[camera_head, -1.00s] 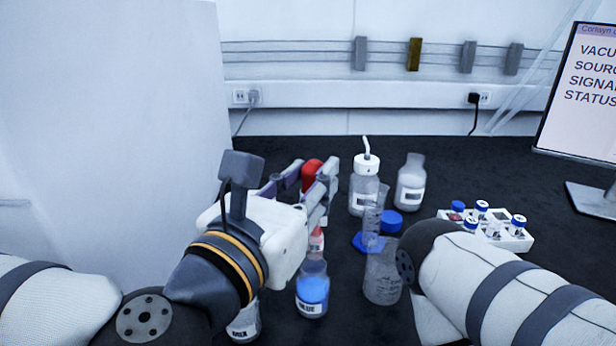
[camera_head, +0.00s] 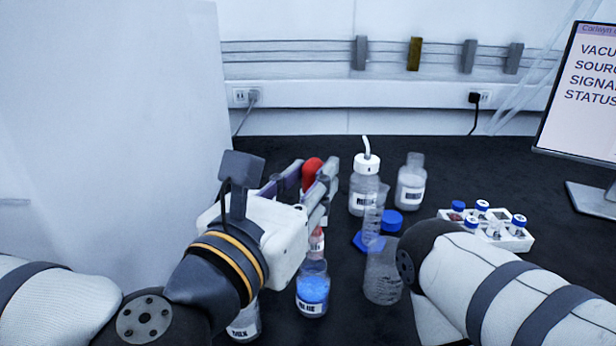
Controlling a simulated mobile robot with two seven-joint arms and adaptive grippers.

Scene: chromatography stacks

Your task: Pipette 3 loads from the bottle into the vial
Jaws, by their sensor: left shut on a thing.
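My left gripper (camera_head: 312,178) is shut on a pipette, whose red bulb (camera_head: 312,168) shows between the fingers. The pipette's lower part is mostly hidden behind the gripper. Below the gripper stands a bottle of blue liquid labelled BLUE (camera_head: 313,292). A small red-and-white labelled thing (camera_head: 317,243) shows just above and behind its neck; I cannot tell whether the pipette tip is in the bottle. A white rack (camera_head: 516,241) at the right holds several small vials with blue caps (camera_head: 481,205). I cannot tell which vial is the task's. My right gripper is out of view; only its arm shows.
A white-capped wash bottle (camera_head: 364,188) and a clear bottle (camera_head: 410,185) stand behind. A graduated cylinder on a blue base (camera_head: 362,241), a blue cap (camera_head: 391,221) and a beaker (camera_head: 383,275) stand beside my right arm. Another labelled bottle (camera_head: 244,324) is partly hidden at the front left.

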